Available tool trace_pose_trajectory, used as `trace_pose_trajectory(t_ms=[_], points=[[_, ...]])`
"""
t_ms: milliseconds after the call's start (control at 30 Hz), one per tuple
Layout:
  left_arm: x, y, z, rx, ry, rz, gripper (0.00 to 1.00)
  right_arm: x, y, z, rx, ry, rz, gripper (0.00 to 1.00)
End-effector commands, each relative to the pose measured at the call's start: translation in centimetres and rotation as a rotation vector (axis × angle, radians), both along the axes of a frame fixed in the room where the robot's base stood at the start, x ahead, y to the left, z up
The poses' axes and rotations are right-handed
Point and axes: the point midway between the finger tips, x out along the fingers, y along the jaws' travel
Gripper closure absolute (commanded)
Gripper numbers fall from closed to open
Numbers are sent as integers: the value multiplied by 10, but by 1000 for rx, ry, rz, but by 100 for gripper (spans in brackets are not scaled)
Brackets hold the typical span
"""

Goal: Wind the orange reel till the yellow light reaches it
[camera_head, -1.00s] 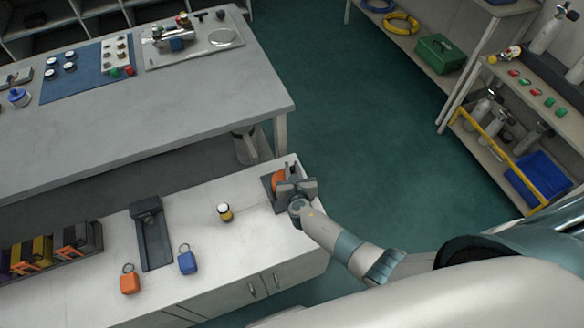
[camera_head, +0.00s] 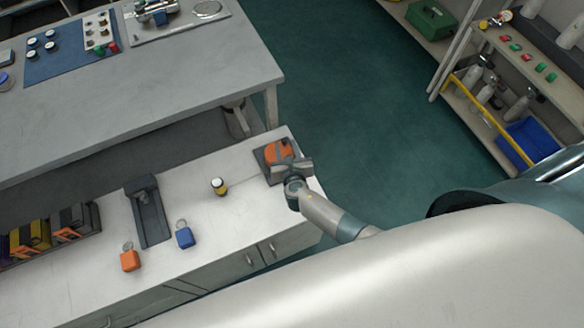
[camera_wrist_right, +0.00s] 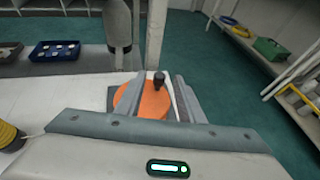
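The orange reel (camera_head: 278,151) sits on a dark base at the right end of the white cabinet top. In the right wrist view the reel (camera_wrist_right: 152,104) carries an upright black crank knob (camera_wrist_right: 158,79). My right gripper (camera_head: 292,168) is at the reel's near right side. In its wrist view the right gripper (camera_wrist_right: 160,92) is open, its fingers apart with the knob showing between them; contact cannot be told. The yellow light (camera_head: 219,187), with black band and pale top, stands left of the reel. A thin line runs from it toward the reel. My left gripper is not in view.
A grey workbench (camera_head: 150,105) stands behind. A shelf with cylinders (camera_head: 500,85) is at far right, with open floor between.

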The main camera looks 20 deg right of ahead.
Motion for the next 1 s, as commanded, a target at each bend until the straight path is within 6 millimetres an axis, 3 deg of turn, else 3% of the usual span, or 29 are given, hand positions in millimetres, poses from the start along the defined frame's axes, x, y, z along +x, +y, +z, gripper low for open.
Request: trace_pose_trajectory(t_ms=[600, 800, 1000], points=[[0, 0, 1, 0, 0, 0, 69, -99, 22, 40, 0, 1, 0, 65], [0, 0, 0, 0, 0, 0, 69, -114, 26, 47, 0, 1, -1, 65], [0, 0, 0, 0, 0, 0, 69, -116, 26, 49, 0, 0, -1, 65]])
